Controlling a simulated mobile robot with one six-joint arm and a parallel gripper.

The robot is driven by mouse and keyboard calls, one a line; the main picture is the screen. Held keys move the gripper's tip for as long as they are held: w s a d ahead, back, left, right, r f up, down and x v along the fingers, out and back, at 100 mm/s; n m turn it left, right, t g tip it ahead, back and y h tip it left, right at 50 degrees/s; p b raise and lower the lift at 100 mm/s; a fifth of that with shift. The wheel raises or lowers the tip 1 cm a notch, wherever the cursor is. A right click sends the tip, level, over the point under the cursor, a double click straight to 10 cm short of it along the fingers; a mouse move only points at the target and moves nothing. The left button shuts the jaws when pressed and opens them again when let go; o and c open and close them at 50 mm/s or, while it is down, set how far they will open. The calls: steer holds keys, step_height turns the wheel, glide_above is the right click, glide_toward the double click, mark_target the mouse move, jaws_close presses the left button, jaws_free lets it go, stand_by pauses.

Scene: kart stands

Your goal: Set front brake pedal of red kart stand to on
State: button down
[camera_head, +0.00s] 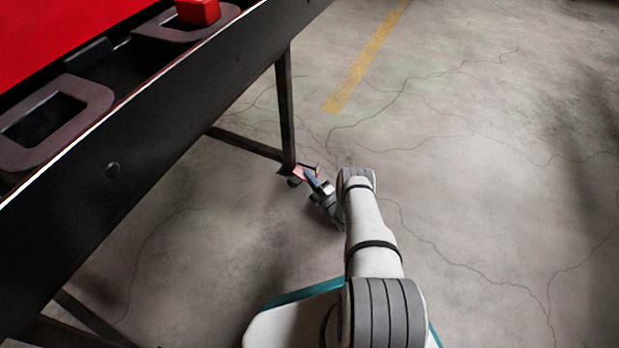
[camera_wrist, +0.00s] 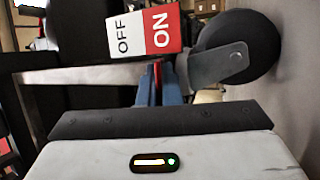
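The brake pedal (camera_wrist: 143,33) fills the top middle of the wrist view, with a white OFF half on the left and a red ON half on the right. It sits beside a dark caster wheel (camera_wrist: 241,49) on a grey bracket. In the head view the pedal (camera_head: 304,172) is a small red patch at the foot of the stand's leg. My gripper (camera_wrist: 160,68) has its blue fingers close together, with their tips just below the pedal in the picture; contact cannot be told. In the head view my gripper (camera_head: 308,174) reaches down to the pedal. Its tips are partly hidden there.
The black kart stand (camera_head: 190,92) with its leg (camera_head: 285,110) runs along the left of the head view. A low crossbar (camera_head: 240,143) joins the leg. The cracked concrete floor (camera_head: 500,150) to the right is clear, with a yellow line (camera_head: 365,60).

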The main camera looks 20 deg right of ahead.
steer(key=c, duration=1.6)
jaws_free()
steer(key=shift+s+d, duration=0.1)
steer(key=shift+s, duration=0.1)
steer(key=s+d+p, duration=0.1)
steer(key=s, duration=0.3)
steer(key=s+d+p, duration=0.2)
steer(key=s, duration=0.2)
steer(key=s+d+p, duration=0.2)
steer(key=s, duration=0.1)
steer(key=shift+s+f, duration=0.3)
steer(key=shift+s, duration=0.1)
steer(key=shift+c, duration=0.2)
